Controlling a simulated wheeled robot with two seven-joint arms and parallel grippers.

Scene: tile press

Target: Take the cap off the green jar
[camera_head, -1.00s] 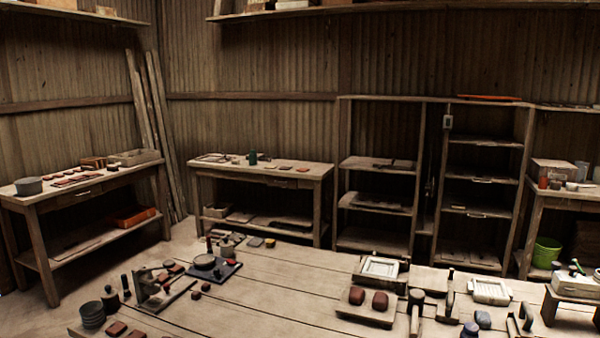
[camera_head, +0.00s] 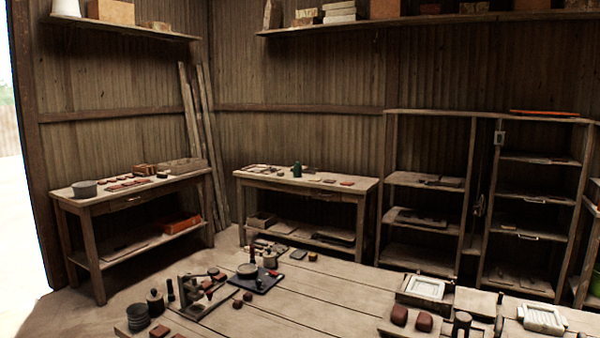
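A small dark green jar or bottle (camera_head: 297,170) stands upright on the back table (camera_head: 350,186) against the far wall. It is far off and small, and I cannot tell whether its narrow top is a cap. Neither of my grippers shows in the head view.
The large plank worktable (camera_head: 300,300) fills the foreground, with a small press (camera_head: 205,290), dark pots (camera_head: 138,317), red blocks (camera_head: 399,316) and white-framed molds (camera_head: 426,288) on it. A side table (camera_head: 110,195) stands left, by a bright opening. Shelves (camera_head: 425,180) stand at right.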

